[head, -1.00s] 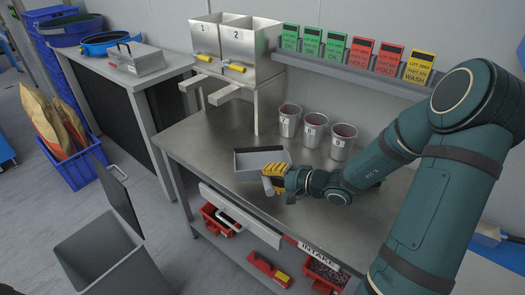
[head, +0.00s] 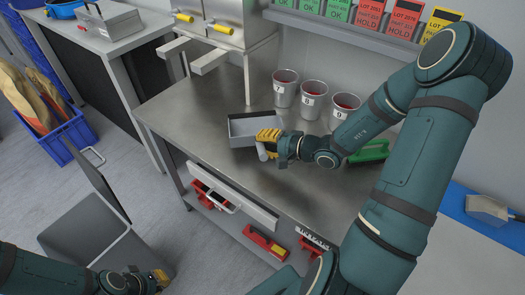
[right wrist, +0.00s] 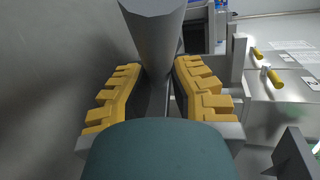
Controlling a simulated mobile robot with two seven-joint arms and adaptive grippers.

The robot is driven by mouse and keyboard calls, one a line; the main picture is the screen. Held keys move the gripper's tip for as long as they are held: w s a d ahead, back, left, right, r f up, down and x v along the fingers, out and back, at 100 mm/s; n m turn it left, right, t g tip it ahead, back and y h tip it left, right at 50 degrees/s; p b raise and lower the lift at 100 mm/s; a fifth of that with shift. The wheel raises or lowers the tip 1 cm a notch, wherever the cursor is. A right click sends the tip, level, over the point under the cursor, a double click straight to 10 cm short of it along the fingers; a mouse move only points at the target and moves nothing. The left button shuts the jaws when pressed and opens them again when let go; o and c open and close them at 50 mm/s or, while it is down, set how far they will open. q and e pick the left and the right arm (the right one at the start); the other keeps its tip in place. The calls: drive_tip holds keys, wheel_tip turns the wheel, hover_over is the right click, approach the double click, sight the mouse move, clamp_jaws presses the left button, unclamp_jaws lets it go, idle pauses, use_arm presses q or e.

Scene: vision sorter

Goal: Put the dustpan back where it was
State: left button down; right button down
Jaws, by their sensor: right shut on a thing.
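The dustpan (head: 240,132) is a grey, shallow, open pan over the left-middle part of the steel table (head: 200,105). My right gripper (head: 266,146) is shut on its handle. In the right wrist view the grey round handle (right wrist: 152,30) lies between the yellow fingers of my right gripper (right wrist: 157,90). I cannot tell whether the pan touches the table top. My left gripper (head: 160,279) is at the bottom left, near the grey bin, away from the dustpan; its finger opening is too small to tell.
Cups marked 7 (head: 285,90), 8 (head: 312,100) and 9 (head: 343,104) stand behind the dustpan. A green object (head: 370,152) lies partly behind my right arm. A grey scoop (head: 488,207) lies on a blue surface at right. A drawer (head: 235,197) stands open below the table. An open grey bin (head: 85,235) is lower left.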

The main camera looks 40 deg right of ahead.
drive_tip(key=shift+f+b, duration=0.45)
drive_tip(key=shift+f, duration=1.8)
drive_tip(key=shift+r, duration=0.1)
drive_tip(key=c, duration=1)
unclamp_jaws()
drive_tip(key=shift+s+d, duration=0.15)
drive_tip(key=shift+s, duration=0.1)
drive_tip(key=p+v, duration=0.1)
drive_tip(key=v, duration=1)
drive_tip(key=shift+s+d+p, duration=0.1)
drive_tip(key=shift+s+p, duration=0.05)
drive_tip(key=shift+p, duration=0.25)
